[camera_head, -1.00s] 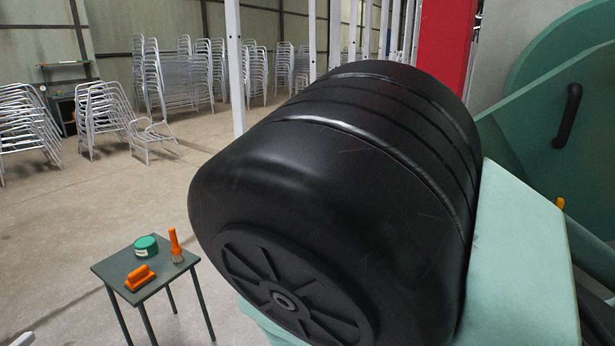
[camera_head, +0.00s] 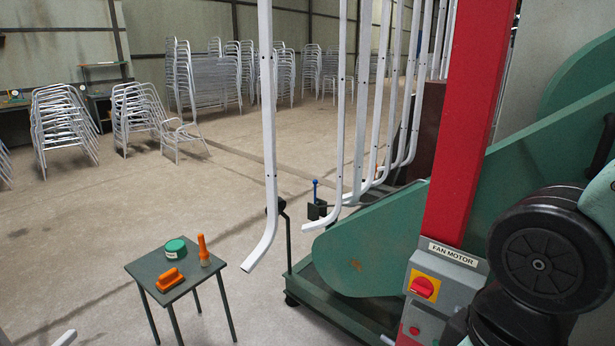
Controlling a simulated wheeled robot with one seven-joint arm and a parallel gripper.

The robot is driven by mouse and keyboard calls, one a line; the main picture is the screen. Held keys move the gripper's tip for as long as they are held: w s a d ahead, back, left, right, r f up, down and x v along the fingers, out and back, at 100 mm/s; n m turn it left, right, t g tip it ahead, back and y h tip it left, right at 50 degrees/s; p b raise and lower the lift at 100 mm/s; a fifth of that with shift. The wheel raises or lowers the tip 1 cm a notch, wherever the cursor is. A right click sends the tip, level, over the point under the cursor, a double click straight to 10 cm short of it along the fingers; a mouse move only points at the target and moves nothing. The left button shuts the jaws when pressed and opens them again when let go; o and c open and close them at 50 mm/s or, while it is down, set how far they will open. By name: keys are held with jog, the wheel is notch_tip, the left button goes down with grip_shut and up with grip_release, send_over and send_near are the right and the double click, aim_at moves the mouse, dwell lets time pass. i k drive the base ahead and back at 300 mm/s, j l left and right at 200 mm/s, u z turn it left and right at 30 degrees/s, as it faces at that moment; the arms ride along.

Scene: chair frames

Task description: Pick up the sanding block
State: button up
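An orange block with a raised grip (camera_head: 171,278), which looks like the sanding block, lies on the front part of a small dark green table (camera_head: 151,269) at the lower left. Nothing touches it from above. My gripper is not in view. Only part of my arm, black and pale green, shows at the right edge, well away from the small table.
A green tin (camera_head: 175,246) and an upright orange-handled brush (camera_head: 203,250) share the small table. White bent tubes (camera_head: 268,150) hang close to its right. A green machine (camera_head: 380,240) with a red post (camera_head: 465,130) stands further right. Floor left of the table is mostly clear.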

aim_at(167, 281)
jog(key=u, duration=1.3)
